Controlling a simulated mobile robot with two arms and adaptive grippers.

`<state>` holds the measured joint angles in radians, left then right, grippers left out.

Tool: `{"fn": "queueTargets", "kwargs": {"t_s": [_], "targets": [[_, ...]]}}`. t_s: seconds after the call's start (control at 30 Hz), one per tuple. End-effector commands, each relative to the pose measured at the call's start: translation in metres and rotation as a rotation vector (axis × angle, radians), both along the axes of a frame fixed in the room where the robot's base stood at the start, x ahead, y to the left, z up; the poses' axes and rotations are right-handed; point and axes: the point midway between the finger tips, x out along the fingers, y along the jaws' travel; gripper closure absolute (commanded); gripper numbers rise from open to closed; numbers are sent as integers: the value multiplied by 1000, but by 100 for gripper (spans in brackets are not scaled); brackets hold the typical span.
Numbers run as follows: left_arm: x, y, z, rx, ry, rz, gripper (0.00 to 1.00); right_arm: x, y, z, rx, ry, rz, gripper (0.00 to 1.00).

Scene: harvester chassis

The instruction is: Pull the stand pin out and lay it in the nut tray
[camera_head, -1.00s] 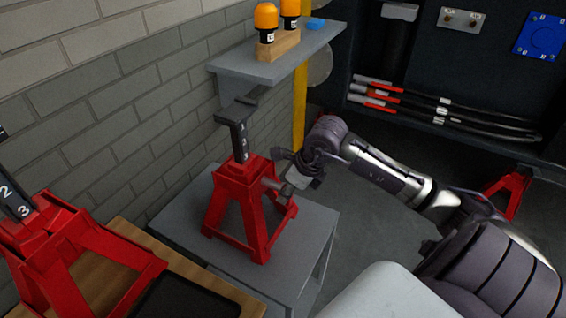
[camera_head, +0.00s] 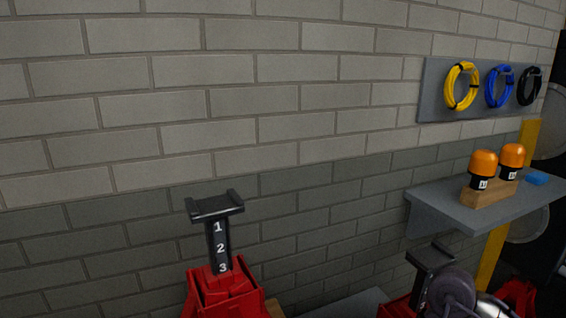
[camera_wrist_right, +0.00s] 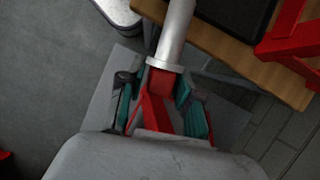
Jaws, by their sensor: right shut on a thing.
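In the right wrist view, my right gripper (camera_wrist_right: 158,100) is shut, its teal-padded fingers either side of a red block at the end of a thick silver pin (camera_wrist_right: 175,32) with a collar. The pin reaches towards the top of the picture. Red stand metal (camera_wrist_right: 152,115) shows below and between the fingers; I cannot tell whether the pin still touches it. A black tray (camera_wrist_right: 237,12), likely the nut tray, lies on a wooden bench (camera_wrist_right: 205,42). In the head view only part of my right arm shows, by the stand's black top (camera_head: 430,256). My left gripper is out of view.
A second red stand (camera_head: 225,288) with a numbered black post stands near the wall; red stand legs show in the wrist view (camera_wrist_right: 295,45). A grey shelf (camera_head: 490,205) holds orange-capped bottles (camera_head: 483,165). Coiled cables hang on a wall panel (camera_head: 430,90).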

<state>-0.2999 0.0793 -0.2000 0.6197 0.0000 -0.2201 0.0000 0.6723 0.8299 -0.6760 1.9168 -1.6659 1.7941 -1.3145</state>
Motion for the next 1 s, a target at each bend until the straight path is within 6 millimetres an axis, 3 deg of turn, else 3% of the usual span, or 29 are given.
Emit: {"fn": "queueTargets", "kwargs": {"t_s": [0.1,0.2,0.4,0.73,1.0], "targets": [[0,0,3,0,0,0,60,-12,13,16,-2,-7,376,100],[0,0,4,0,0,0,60,-21,15,25,-4,-6,633,100],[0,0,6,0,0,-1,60,-31,15,34,-1,-3,925,100],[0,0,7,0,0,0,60,-35,17,35,-8,-4,956,100],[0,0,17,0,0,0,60,-49,48,27,-135,6,626,100]]}}
